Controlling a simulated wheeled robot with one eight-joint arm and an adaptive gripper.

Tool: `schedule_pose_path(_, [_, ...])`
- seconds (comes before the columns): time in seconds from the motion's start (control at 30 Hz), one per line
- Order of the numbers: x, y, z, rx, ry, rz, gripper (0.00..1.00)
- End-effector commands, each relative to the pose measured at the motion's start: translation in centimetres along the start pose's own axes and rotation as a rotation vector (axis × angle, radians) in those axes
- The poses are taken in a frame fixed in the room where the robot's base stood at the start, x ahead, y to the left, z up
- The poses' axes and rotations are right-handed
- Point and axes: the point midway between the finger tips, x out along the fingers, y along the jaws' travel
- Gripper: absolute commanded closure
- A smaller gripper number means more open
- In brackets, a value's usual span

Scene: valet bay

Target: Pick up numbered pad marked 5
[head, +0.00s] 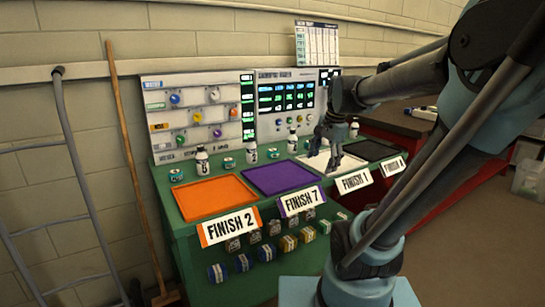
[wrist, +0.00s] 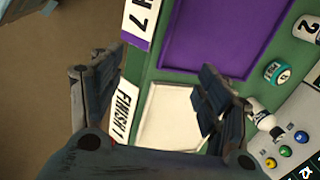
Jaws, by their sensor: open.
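I cannot make out a mark 5 on any item, so which one is the pad marked 5 is unclear. Small teal round items with labels stand along the back of the green bench, one at the left (head: 176,175) and another in the wrist view (wrist: 277,72). My gripper (head: 332,163) is open and empty, pointing down over the white FINISH 1 tray (wrist: 160,125).
An orange FINISH 2 tray (head: 215,197), a purple FINISH 7 tray (head: 280,178) and a dark tray (head: 372,150) lie on the bench. Numbered white bottles (head: 202,162) stand behind them, before a control panel (head: 195,112). A broom (head: 130,150) and metal frame (head: 85,185) stand left.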

Motion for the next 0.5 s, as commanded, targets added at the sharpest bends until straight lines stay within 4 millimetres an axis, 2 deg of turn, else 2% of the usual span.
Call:
schedule_pose_path(0.03, [-0.6,-2.1,-0.5,0.077,-0.011,-0.008,0.31])
schedule_pose_path(0.2, [-2.0,-8.6,-1.6,0.382,-0.055,-0.026,0.31])
schedule_pose_path(0.5, [-2.8,-19.7,-3.2,0.898,-0.143,-0.024,0.31])
